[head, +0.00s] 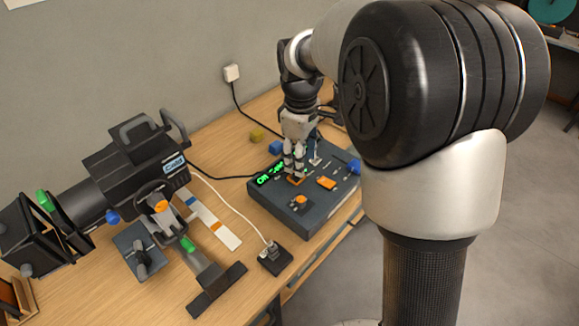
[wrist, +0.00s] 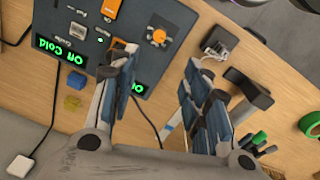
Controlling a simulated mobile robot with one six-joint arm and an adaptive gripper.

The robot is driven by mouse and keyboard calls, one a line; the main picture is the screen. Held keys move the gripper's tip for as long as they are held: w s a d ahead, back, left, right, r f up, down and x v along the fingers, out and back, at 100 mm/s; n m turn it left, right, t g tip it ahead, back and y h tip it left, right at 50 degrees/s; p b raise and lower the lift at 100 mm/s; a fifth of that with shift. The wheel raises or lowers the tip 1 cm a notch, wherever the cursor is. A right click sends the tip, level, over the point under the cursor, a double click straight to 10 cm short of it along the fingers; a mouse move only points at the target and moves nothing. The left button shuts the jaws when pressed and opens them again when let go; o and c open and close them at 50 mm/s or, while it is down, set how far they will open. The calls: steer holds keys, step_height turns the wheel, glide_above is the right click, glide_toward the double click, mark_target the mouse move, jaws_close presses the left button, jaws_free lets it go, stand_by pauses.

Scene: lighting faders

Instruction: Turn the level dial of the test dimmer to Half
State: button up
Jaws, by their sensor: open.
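A dark control panel (head: 285,222) lies on the wooden table, with green lit displays and several controls. An orange round knob (head: 300,200) stands on its near part; it also shows in the wrist view (wrist: 158,36). I cannot read a label that marks it as the test dimmer's level dial, and its setting is too small to read. My gripper (head: 294,170) points down over the panel, behind the knob in the head view. In the wrist view my gripper (wrist: 160,62) is open and empty, its fingers widely apart; the left finger partly hides a display.
A black stage light (head: 135,160) with a stand and clamp lies at the left. A small grey box with a black lever (head: 140,250) and a black socket box (head: 275,258) stand near the front. Yellow and blue blocks (head: 257,135) lie behind the panel. Cables cross the table.

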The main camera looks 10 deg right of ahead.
mark_target(300, 199)
steer(key=f+b, duration=0.1)
steer(key=f, duration=0.4)
steer(key=f+b, duration=0.2)
steer(key=f, duration=0.4)
steer(key=w+f+b, duration=0.1)
steer(key=f+b, duration=0.1)
steer(key=f, duration=0.4)
steer(key=shift+d+f, duration=0.2)
steer(key=shift+d, duration=0.1)
steer(key=shift+c, duration=0.5)
jaws_close()
